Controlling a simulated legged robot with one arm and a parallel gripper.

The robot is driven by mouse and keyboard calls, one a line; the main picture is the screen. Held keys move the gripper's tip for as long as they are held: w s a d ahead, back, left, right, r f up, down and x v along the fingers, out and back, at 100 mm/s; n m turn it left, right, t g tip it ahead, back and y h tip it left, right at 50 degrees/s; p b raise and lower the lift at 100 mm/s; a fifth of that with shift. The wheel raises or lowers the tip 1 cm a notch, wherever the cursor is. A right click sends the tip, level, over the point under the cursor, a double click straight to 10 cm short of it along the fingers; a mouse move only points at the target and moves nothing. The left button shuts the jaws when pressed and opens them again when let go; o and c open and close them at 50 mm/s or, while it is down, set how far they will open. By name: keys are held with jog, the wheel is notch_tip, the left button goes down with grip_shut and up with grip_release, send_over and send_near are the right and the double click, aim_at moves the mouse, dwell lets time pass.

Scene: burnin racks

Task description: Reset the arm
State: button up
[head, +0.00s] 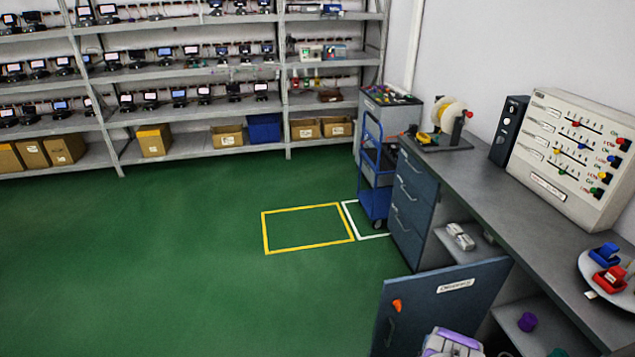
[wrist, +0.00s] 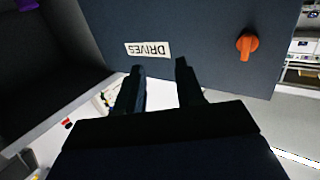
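My gripper (wrist: 160,67) shows in the wrist view as two dark fingers standing apart, with nothing visible between them. It faces a dark blue-grey cabinet door (wrist: 205,25) with a white DRIVES label (wrist: 147,49) and an orange knob (wrist: 246,45). The fingertips overlap the door's lower edge in the picture; I cannot tell whether they touch it. In the head view the door (head: 425,312) stands swung open at the front of the workbench (head: 465,190), its orange knob (head: 397,305) near the left edge.
Shelves (head: 190,78) of small devices and boxes line the back wall. A blue cart (head: 376,175) stands by the drawers (head: 410,205). A test panel (head: 570,150) sits on the bench. The open cabinet holds a purple object (head: 527,322). The green floor (head: 190,250) at left is clear.

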jog(key=w+a+r+g+y, duration=0.4)
jog(key=w+a+r, duration=0.6)
jog(key=r, duration=0.4)
jog(key=s+a+r+n+g+y, duration=0.1)
jog(key=s+a+r+g, duration=0.3)
jog(key=r, duration=0.4)
jog(key=s+a+r+n+g+y, duration=0.1)
jog(key=s+a+r+n+y, duration=0.1)
jog(key=s+a+r, duration=0.45)
jog(key=s+a+r+n+g, duration=0.1)
jog(key=s+r+g, duration=0.35)
jog(key=s, duration=0.85)
jog(key=s+a+r+g, duration=0.1)
jog(key=s+a+r, duration=0.1)
jog(key=s+r, duration=0.85)
jog(key=s+a+r+n+g, duration=0.1)
jog(key=s+r+g, duration=0.25)
jog(key=s, duration=1.25)
notch_tip(320, 180, down, 10)
jog(key=b, duration=1)
jog(key=shift+h, duration=0.3)
jog(key=shift+r, duration=0.1)
